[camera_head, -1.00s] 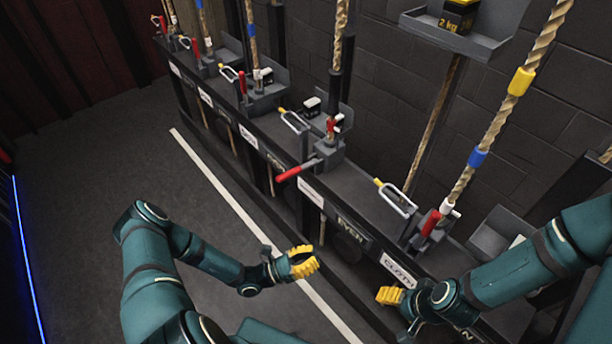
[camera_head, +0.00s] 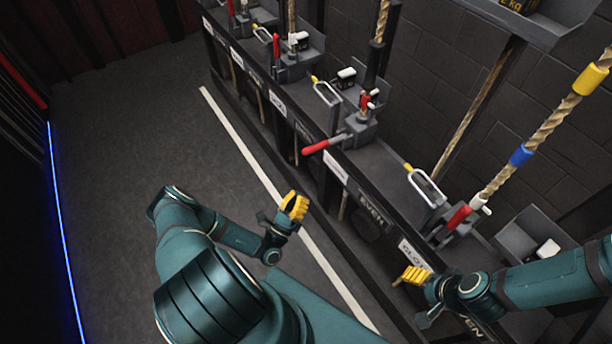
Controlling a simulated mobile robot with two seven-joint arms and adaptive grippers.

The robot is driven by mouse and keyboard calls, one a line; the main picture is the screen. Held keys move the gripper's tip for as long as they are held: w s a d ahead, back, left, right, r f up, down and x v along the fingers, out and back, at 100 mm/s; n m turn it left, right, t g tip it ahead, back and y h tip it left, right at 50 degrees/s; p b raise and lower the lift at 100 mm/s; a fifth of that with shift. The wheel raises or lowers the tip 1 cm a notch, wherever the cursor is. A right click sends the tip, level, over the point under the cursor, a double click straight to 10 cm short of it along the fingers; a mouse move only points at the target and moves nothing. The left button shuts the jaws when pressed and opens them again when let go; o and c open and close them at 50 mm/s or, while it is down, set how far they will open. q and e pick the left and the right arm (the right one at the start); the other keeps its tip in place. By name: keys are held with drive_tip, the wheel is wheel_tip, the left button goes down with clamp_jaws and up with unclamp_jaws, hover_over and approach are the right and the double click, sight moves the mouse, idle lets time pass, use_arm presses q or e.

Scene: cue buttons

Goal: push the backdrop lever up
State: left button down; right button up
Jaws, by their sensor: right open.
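One lever with a red handle (camera_head: 316,147) sticks out low from the rail toward the floor side, unlike the other levers, which stand upright. Its name label (camera_head: 336,168) is too small to read, so I cannot tell that it is the backdrop lever. My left gripper (camera_head: 294,206), with yellow fingers, is below and left of this handle in the picture, apart from it. I cannot tell whether its fingers are open. My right gripper (camera_head: 414,275) is open and empty near the front of the rail, in front of the nearest upright red lever (camera_head: 458,217).
A weight shelf (camera_head: 540,18) hangs at upper right. The floor (camera_head: 130,130) left of the white line (camera_head: 250,160) is clear.

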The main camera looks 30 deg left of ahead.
use_arm(q)
approach(326, 144)
wheel_tip(326, 144, down, 2)
drive_tip(key=w, duration=0.3)
drive_tip(key=shift+w+a+r, duration=0.2)
drive_tip(key=shift+a+r, duration=0.05)
drive_tip(key=shift+r, duration=0.3)
drive_tip(key=shift+w+a+r, duration=0.15)
drive_tip(key=shift+a+r, duration=0.1)
drive_tip(key=shift+r, duration=0.25)
drive_tip(key=shift+w+a+r, duration=0.2)
drive_tip(key=shift+a+r, duration=0.05)
drive_tip(key=shift+r, duration=0.3)
